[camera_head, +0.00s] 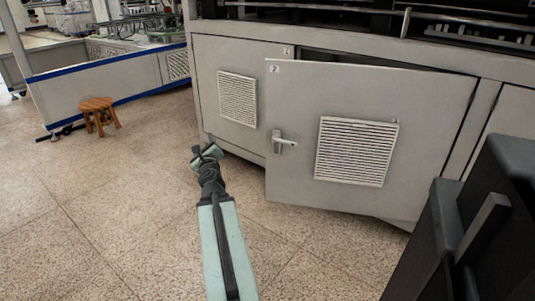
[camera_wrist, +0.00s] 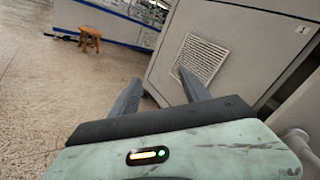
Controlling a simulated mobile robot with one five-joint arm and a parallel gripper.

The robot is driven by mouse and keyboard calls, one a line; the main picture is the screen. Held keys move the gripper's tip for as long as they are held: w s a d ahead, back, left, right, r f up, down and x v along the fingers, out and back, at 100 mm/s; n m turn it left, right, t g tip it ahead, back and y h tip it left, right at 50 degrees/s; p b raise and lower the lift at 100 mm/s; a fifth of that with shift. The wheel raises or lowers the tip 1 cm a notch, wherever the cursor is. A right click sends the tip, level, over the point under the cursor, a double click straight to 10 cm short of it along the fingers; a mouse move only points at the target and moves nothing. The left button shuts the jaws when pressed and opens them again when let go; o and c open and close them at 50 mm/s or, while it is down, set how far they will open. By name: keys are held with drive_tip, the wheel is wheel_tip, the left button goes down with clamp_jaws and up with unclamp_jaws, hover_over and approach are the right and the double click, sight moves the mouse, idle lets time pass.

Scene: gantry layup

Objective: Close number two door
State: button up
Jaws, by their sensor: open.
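The number two door (camera_head: 298,105) is a grey cabinet door with a "2" label at its top left corner. It stands ajar, its left edge swung out and a dark gap showing above it. It has a silver lever handle (camera_head: 284,142) near its left edge and a louvred vent. My gripper (camera_head: 207,152) is left of the handle, apart from the door, open and empty. In the wrist view my gripper (camera_wrist: 158,92) has its two fingers spread, pointing toward the number one door (camera_wrist: 240,50). A pale rounded piece at the lower right there may be the handle; I cannot tell.
The number one door (camera_head: 215,60) beside it looks shut, with its own vent. A wooden stool (camera_head: 99,114) stands on the floor at left, near a bench with blue edging (camera_head: 130,75). The speckled floor (camera_head: 110,210) at left and front is clear.

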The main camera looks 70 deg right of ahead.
sight(277, 139)
drive_tip(key=s+d+f+m+g+h+b, duration=0.1)
drive_tip(key=s+d+f+m+g+h, duration=0.1)
drive_tip(key=s+d+m+g, duration=0.65)
drive_tip(key=s+d+f+m+g+h+b, duration=0.1)
drive_tip(key=s+d+m+g+h, duration=0.15)
drive_tip(key=s+m, duration=0.75)
drive_tip(key=s+d+n, duration=0.1)
drive_tip(key=d, duration=0.1)
drive_tip(key=s+d+n, duration=0.1)
drive_tip(key=d+n, duration=0.1)
drive_tip(key=d, duration=0.1)
drive_tip(key=s+d+n+t, duration=0.1)
drive_tip(key=d, duration=0.2)
drive_tip(key=shift+s+d+f+n, duration=0.2)
drive_tip(key=shift+n, duration=0.15)
drive_tip(key=shift+c, duration=0.3)
clamp_jaws()
drive_tip(key=shift+o, duration=0.3)
unclamp_jaws()
